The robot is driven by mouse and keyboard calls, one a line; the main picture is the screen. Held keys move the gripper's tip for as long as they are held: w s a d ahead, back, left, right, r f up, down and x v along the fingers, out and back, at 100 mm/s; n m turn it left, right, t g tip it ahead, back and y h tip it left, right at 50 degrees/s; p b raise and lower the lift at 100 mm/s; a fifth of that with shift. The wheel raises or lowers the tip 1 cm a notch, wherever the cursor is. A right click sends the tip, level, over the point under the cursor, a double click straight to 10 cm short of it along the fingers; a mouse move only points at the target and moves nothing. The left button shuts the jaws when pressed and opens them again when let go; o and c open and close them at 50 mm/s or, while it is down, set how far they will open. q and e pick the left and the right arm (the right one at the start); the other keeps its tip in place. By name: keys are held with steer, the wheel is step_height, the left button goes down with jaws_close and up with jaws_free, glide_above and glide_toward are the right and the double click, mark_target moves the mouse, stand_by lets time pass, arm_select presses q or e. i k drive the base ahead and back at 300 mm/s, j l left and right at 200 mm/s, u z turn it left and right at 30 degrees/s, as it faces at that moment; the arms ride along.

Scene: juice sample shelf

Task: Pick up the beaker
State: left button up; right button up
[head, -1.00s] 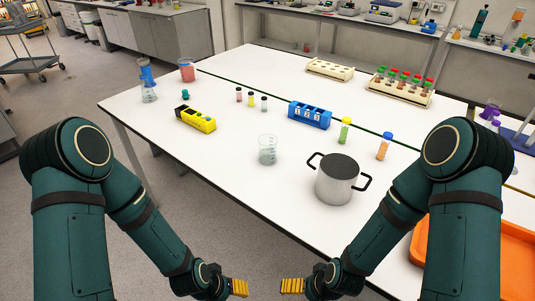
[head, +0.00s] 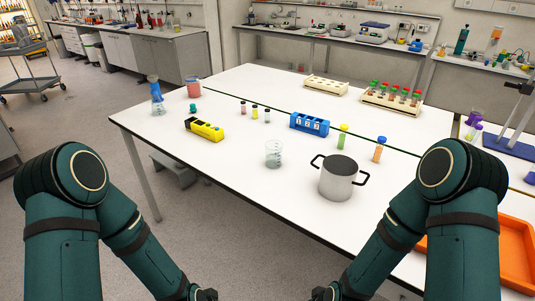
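A clear glass beaker (head: 273,154) stands upright on the white table near its front edge, left of the metal pot. A second beaker (head: 194,88) with pink contents stands at the table's far left corner; the task does not say which beaker is meant. My two forearms reach in from the lower left and lower right. Nothing touches either beaker.
A metal pot (head: 337,178) with black handles stands right of the clear beaker. Behind are a yellow device (head: 204,129), a blue numbered rack (head: 309,124), a green tube (head: 342,137) and an orange tube (head: 379,149). An orange tray (head: 512,262) is at right. The table's front left is bare.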

mark_target(274, 155)
steer(key=i+j, duration=0.2)
steer(key=j, duration=0.2)
steer(key=i+j, duration=0.15)
steer(key=j, duration=0.2)
steer(key=i+j+z, duration=0.1)
steer(key=j, duration=0.3)
steer(key=i+j, duration=0.45)
steer(key=j, duration=0.3)
steer(key=z, duration=0.05)
